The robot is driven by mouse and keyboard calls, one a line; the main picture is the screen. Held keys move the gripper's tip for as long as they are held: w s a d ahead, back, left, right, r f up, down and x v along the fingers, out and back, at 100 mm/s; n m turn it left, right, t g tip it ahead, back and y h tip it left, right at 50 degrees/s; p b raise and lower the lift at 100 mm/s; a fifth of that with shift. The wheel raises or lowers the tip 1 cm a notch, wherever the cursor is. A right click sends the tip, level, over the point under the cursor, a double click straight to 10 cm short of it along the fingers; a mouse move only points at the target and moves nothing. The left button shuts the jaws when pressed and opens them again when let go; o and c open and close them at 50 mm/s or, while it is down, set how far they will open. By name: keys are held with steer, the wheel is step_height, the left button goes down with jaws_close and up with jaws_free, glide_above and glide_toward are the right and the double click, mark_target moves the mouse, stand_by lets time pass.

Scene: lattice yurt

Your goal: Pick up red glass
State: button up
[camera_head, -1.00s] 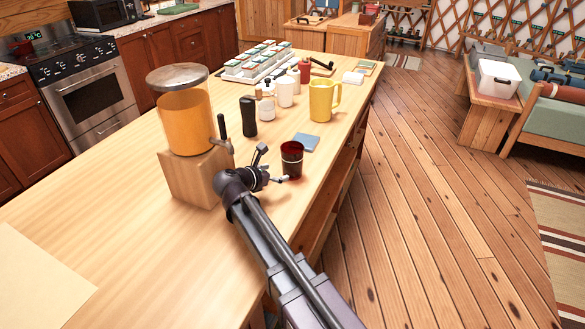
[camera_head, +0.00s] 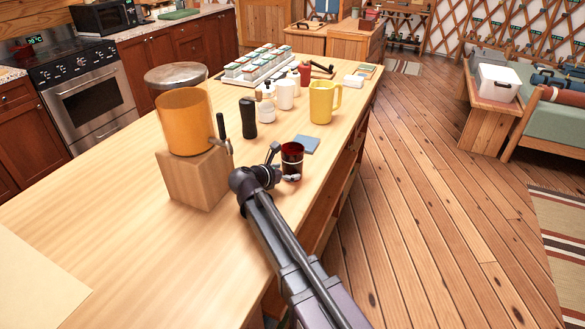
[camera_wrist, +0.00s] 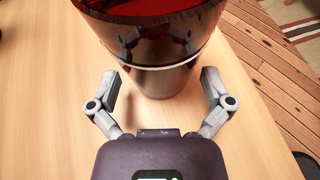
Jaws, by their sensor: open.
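The red glass (camera_head: 292,160) stands upright on the wooden counter near its right edge. It is dark red with a pale line around it. My gripper (camera_head: 280,170) is low over the counter, at the near side of the glass. In the wrist view, the glass (camera_wrist: 158,50) fills the upper middle. There, my gripper (camera_wrist: 160,84) is open, with one finger on each side of the lower part of the glass. Gaps show between the fingers and the glass. The far side of the glass is hidden.
A blue-grey coaster (camera_head: 306,144) lies just behind the glass. A yellow mug (camera_head: 322,103) and a black pepper mill (camera_head: 248,118) stand farther back. An orange drink dispenser (camera_head: 184,125) on a wooden block stands to the left. The near counter (camera_head: 110,220) is mostly clear.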

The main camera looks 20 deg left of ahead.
steer(key=shift+b+x, duration=0.35)
steer(key=shift+x, duration=1)
steer(key=c, duration=0.8)
